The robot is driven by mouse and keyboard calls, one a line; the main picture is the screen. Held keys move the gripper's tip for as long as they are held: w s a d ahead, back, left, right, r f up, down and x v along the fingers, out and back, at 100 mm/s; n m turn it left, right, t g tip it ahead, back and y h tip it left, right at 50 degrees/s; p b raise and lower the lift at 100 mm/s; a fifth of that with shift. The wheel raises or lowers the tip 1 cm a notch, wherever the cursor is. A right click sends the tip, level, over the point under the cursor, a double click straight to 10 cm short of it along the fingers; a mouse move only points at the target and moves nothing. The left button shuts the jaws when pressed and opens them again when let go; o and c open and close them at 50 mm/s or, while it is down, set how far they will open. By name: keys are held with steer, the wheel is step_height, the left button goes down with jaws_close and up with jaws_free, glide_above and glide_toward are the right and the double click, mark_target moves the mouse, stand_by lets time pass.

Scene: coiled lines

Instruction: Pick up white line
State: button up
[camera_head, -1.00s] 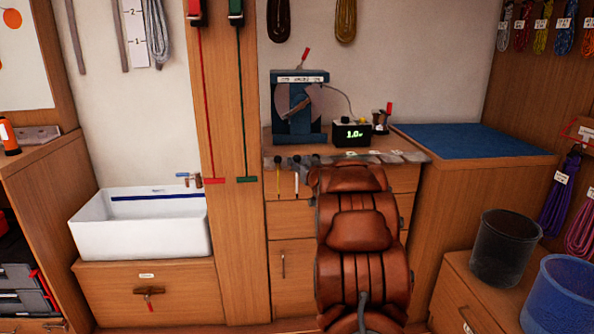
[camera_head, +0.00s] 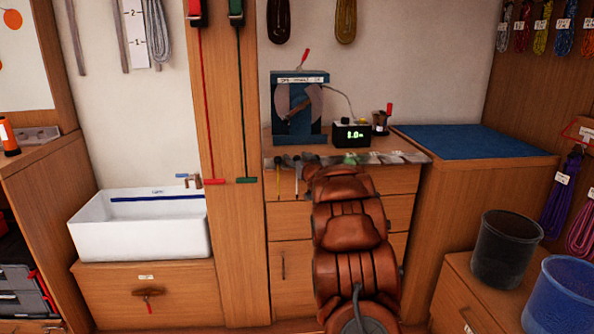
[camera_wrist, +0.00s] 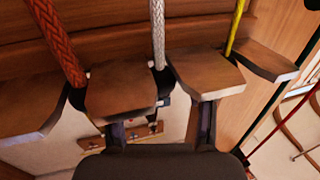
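The white line (camera_wrist: 158,35) hangs from a slot in a pronged wooden rack, with a black end at the slot. It also shows in the head view (camera_head: 297,176) as a short white strand at the bench's front edge. An orange-red line (camera_wrist: 58,42) and a yellow line (camera_wrist: 236,25) hang on either side of it in the wrist view. My gripper (camera_wrist: 161,128) is open, its two fingers apart and empty. The white line shows between the directions of the fingers, apart from them; the prongs partly cover the fingertips. My arm hides the gripper in the head view.
Wooden rack prongs (camera_wrist: 205,75) stand close to my fingers. On the bench are a blue device (camera_head: 300,108) and a box with a green display (camera_head: 351,133). A white sink (camera_head: 140,238) is left; dark (camera_head: 505,250) and blue (camera_head: 560,295) bins are right.

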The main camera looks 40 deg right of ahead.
steer(key=c, duration=0.9)
